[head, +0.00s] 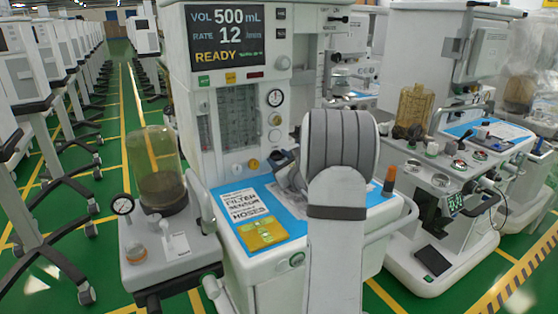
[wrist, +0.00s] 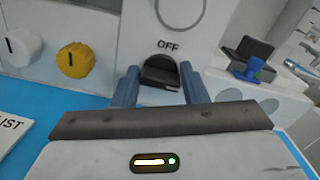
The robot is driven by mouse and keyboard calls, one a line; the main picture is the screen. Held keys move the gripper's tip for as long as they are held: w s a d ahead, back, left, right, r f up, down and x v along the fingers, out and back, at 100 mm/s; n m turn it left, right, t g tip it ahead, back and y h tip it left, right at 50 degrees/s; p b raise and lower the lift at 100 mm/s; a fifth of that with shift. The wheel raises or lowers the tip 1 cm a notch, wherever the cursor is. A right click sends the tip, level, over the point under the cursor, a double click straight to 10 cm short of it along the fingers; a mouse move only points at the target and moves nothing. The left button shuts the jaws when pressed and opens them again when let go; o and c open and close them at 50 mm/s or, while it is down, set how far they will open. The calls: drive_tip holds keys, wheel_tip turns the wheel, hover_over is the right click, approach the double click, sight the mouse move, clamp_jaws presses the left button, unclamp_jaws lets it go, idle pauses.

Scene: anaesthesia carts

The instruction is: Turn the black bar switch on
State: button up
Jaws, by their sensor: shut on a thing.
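The black bar switch (wrist: 161,72) is on the pale front panel of the cart, directly below the printed word OFF (wrist: 168,44). My gripper (wrist: 159,76) has one blue finger on each side of the switch and is shut on it. In the head view my gripper (head: 283,160) reaches the lower panel of the cart with the READY screen (head: 226,35). My own arm hides the switch there.
A yellow knob (wrist: 75,60) and a white knob (wrist: 20,46) sit left of the switch. A black part with a blue piece (wrist: 247,68) is to the right. The blue worktop (head: 268,190) below holds a printed sheet (head: 250,205) and a yellow card (head: 262,233).

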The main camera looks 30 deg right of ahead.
drive_tip(key=shift+m, duration=2.1)
drive_tip(key=shift+c, duration=0.3)
drive_tip(key=o, duration=1)
drive_tip(key=s, duration=0.7)
drive_tip(key=shift+s+a, duration=0.2)
drive_tip(key=shift+s, duration=0.2)
